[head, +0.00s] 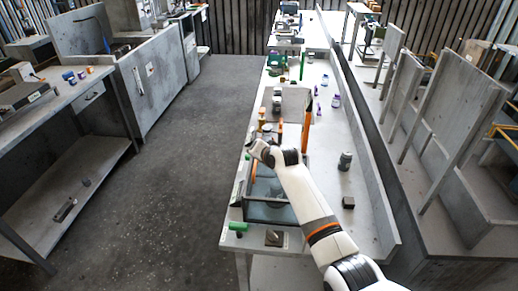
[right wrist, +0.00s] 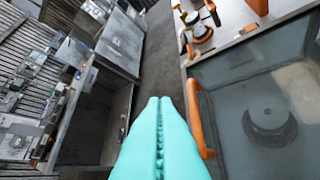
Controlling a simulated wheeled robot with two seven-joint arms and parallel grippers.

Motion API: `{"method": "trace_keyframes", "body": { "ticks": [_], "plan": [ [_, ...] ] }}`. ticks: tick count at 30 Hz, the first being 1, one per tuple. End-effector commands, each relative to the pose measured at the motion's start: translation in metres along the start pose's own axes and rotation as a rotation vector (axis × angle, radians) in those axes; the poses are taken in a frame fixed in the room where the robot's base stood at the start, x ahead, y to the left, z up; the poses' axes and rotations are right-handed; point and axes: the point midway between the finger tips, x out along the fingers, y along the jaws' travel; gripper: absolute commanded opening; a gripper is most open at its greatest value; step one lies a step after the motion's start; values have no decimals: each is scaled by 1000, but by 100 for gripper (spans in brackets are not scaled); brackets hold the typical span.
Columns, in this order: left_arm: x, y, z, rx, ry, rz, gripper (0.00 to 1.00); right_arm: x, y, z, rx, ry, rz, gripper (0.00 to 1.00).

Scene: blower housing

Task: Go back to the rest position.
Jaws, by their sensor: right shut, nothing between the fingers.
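My right arm reaches in from the bottom right of the head view, over the middle workbench, with its wrist end (head: 262,152) above the bench's left side. The right gripper (right wrist: 158,102) shows in the right wrist view as teal fingers pressed together with nothing between them. An orange handle (right wrist: 196,118) on a box with a glassy panel (right wrist: 235,75) is just right of the fingers; I cannot tell whether they touch. A dark round part (right wrist: 270,120) shows inside the box. The box (head: 268,212) is partly hidden by my arm in the head view. My left gripper is not in view.
The bench (head: 372,222) holds a green cylinder (head: 238,226), a dark block (head: 348,202), a grey jar (head: 345,161) and small bottles (head: 336,101). An upright panel with an orange edge (head: 306,125) stands behind my wrist. The floor (head: 190,150) to the left is clear.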

Motion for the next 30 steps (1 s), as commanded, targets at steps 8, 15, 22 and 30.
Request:
{"method": "trace_keyframes", "body": {
  "ticks": [8, 15, 22, 30],
  "plan": [
    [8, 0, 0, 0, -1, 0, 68, -42, 15, -3, 0, -4, 5, 0],
    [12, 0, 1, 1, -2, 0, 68, -66, 24, -4, 1, -2, 2, 0],
    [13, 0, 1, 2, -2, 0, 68, -72, 19, -9, -5, 4, -7, 0],
    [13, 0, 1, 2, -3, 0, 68, -116, -90, -91, -160, 112, -155, 0]
  ]
}}
